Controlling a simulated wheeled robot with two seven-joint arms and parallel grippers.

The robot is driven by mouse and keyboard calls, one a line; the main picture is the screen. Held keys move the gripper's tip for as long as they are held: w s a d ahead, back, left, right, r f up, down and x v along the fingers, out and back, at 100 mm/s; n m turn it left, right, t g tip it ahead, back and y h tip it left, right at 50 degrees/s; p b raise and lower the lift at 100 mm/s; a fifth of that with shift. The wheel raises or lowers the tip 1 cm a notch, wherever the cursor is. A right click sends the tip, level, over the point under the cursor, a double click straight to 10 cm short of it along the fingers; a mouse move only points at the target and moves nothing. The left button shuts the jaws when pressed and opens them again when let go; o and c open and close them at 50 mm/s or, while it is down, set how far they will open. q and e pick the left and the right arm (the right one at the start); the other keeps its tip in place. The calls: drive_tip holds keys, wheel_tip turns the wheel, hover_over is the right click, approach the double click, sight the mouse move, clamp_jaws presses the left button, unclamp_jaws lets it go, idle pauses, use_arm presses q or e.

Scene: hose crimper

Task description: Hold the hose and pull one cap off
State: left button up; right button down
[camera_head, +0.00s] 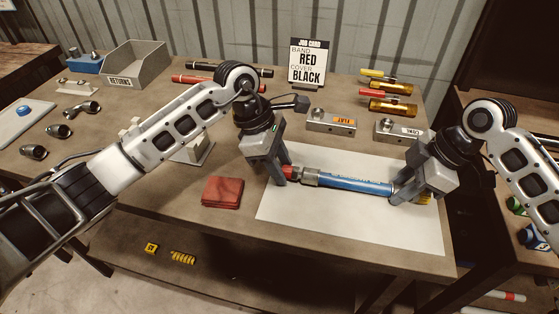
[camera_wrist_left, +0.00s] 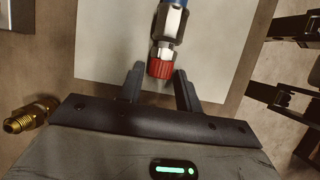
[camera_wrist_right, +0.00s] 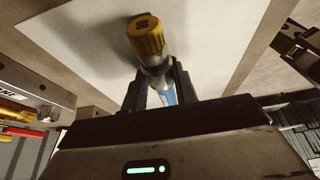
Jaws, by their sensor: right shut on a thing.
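The blue hose (camera_head: 355,185) lies over the white mat (camera_head: 330,225), with metal fittings at its ends. A red cap (camera_wrist_left: 160,69) is on its left end and a yellow cap (camera_wrist_right: 146,36) on its right end. My right gripper (camera_wrist_right: 158,75) is shut on the hose just inboard of the yellow cap. My left gripper (camera_wrist_left: 159,78) is open, its fingertips on either side of the red cap with small gaps showing. In the head view the left fingers partly hide the red cap (camera_head: 289,172), and the right gripper hides much of the yellow end.
A red folded cloth (camera_head: 222,191) lies left of the mat. Metal blocks (camera_head: 331,122) and a job card (camera_head: 308,63) reading band red, cover black stand behind. A returns bin (camera_head: 135,66) is at back left. A brass fitting (camera_wrist_left: 28,117) shows in the left wrist view.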

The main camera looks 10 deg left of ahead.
use_arm(q)
clamp_jaws()
drive_tip(key=shift+a, duration=0.85)
use_arm(e)
drive_tip(key=shift+d, duration=0.1)
use_arm(q)
drive_tip(key=shift+a, duration=0.1)
idle(0.4)
drive_tip(key=shift+a, duration=1.2)
drive_tip(key=shift+r, duration=2.55)
use_arm(e)
drive_tip(key=c, duration=1)
unclamp_jaws()
drive_tip(key=shift+a, duration=0.2)
